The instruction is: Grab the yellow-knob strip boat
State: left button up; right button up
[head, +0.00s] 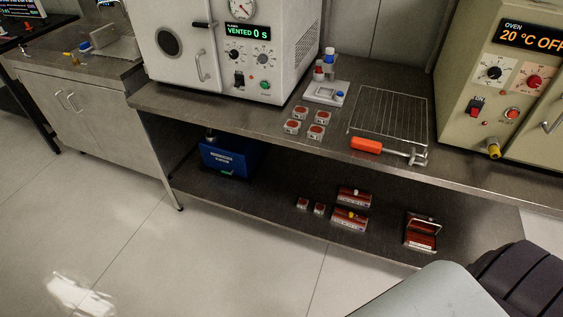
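On the lower shelf, two small red-and-grey strip boats sit close together, one behind the other. The front one (349,220) seems to carry a small yellow knob on top; it is the yellow-knob strip boat as far as I can tell. The rear one (353,200) has a pale knob. Both lie flat on the shelf, under the upper worktop, with their labels too small to read.
An open reddish case (420,233) stands right of the boats, and two small red-topped blocks (311,206) left. A blue box (231,158) is further left. The upper worktop (225,115) overhangs the shelf and holds a wire rack (391,112). The floor (230,255) in front is clear.

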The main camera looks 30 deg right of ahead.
aim_at(347, 218)
jog(key=i+j, duration=0.15)
jog(key=i, duration=0.35)
jog(key=i+j+z, duration=0.1)
jog(key=i, duration=0.4)
jog(key=i+j, duration=0.2)
jog(key=i, duration=0.35)
jog(key=i+j+z, duration=0.1)
jog(key=i, duration=0.4)
